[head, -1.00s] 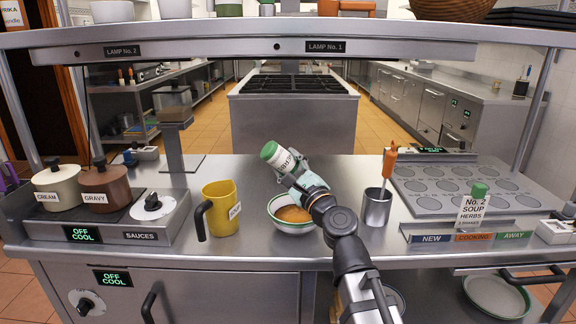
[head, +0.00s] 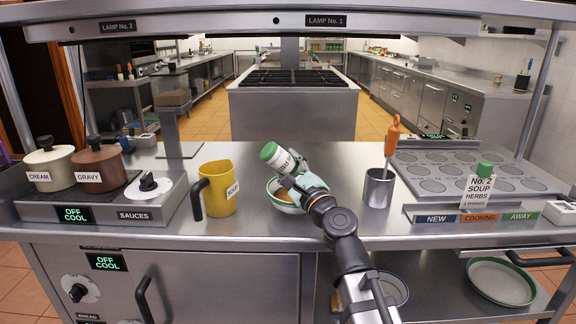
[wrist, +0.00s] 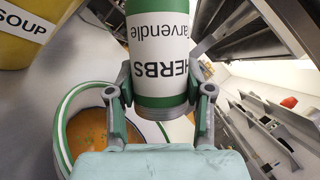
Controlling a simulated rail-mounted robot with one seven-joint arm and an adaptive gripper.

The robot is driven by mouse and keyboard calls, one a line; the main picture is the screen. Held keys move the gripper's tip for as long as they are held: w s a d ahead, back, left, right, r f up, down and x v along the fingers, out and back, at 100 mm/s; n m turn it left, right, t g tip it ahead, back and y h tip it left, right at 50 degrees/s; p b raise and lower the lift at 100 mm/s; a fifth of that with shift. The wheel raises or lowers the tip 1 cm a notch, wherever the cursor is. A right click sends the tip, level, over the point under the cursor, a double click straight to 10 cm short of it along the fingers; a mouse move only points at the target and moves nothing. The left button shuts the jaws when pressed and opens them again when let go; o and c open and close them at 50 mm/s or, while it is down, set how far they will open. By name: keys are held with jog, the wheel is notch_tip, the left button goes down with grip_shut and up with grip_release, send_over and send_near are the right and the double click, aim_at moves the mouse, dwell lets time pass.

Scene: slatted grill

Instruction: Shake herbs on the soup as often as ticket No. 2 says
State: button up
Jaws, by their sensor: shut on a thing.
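My gripper (head: 291,177) is shut on the herbs shaker (head: 280,158), a white jar with green bands. The shaker is tilted, its green end up and to the left, above the soup bowl. In the wrist view the shaker (wrist: 160,50) sits between both fingers, its label partly readable. The white, green-rimmed bowl (head: 283,209) holds orange soup and is partly hidden by my gripper; the soup (wrist: 92,135) also shows in the wrist view. The ticket (head: 478,191) reads "No. 2 SOUP HERBS"; its small bottom line, about shakes, is too small to read surely.
A yellow soup jug (head: 219,190) stands left of the bowl. A steel pot (head: 378,188) with an orange-handled tool stands to the right. Cream (head: 48,166) and gravy (head: 100,168) pots are at the left. A lamp shelf (head: 270,23) spans overhead.

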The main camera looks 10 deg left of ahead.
jog(key=shift+w+r+p, duration=0.15)
jog(key=shift+r+p, duration=0.25)
jog(key=shift+r, duration=0.05)
notch_tip(320, 180, up, 6)
jog(key=p, duration=0.5)
jog(key=shift+f, duration=0.1)
